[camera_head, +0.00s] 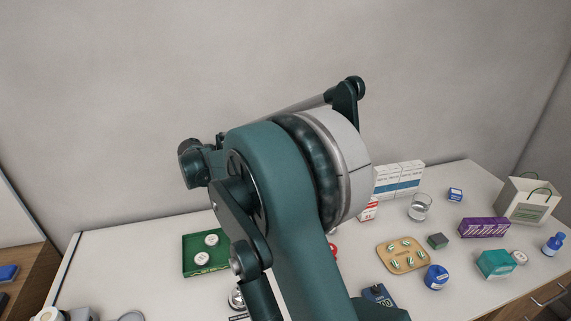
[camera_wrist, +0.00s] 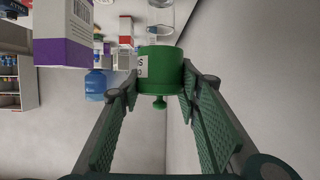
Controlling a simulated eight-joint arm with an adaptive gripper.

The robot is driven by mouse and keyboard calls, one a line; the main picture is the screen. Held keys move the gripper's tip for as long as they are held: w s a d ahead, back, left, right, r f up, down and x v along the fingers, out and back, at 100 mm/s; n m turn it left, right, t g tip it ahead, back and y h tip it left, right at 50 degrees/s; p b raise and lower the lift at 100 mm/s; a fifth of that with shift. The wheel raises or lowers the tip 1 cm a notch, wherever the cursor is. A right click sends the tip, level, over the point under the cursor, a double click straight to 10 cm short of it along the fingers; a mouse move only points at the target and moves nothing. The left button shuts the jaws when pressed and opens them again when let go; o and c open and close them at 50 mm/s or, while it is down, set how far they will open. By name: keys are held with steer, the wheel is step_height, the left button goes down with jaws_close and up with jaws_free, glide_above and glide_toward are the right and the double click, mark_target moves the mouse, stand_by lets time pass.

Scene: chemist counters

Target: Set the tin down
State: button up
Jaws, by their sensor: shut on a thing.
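A green tin (camera_wrist: 160,62) with a knobbed lid and a white label shows in the wrist view. The knob points to the bottom of that picture. My gripper (camera_wrist: 159,88) is shut on the tin, with one textured finger on each side of it. In the head view my own arm covers the middle of the counter, and neither the gripper nor the tin can be seen there. The wrist view does not show clearly whether the tin touches a surface.
The white counter (camera_head: 135,265) holds a green tray (camera_head: 189,269) with two round white-topped items at left. At right are a tan tray (camera_head: 403,266) of green capsules, a purple box (camera_head: 483,228), a teal box (camera_head: 495,264), a blue jar (camera_head: 436,277) and a glass (camera_head: 419,208).

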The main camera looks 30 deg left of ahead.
step_height(320, 180, down, 9)
steer(key=shift+f, duration=0.15)
steer(key=shift+f, duration=0.1)
stand_by(0.5)
steer(key=shift+f+b, duration=1)
steer(key=shift+f, duration=2.3)
steer(key=shift+f+b, duration=0.3)
steer(key=shift+f, duration=0.3)
steer(key=o, duration=1)
steer(key=shift+v, duration=6)
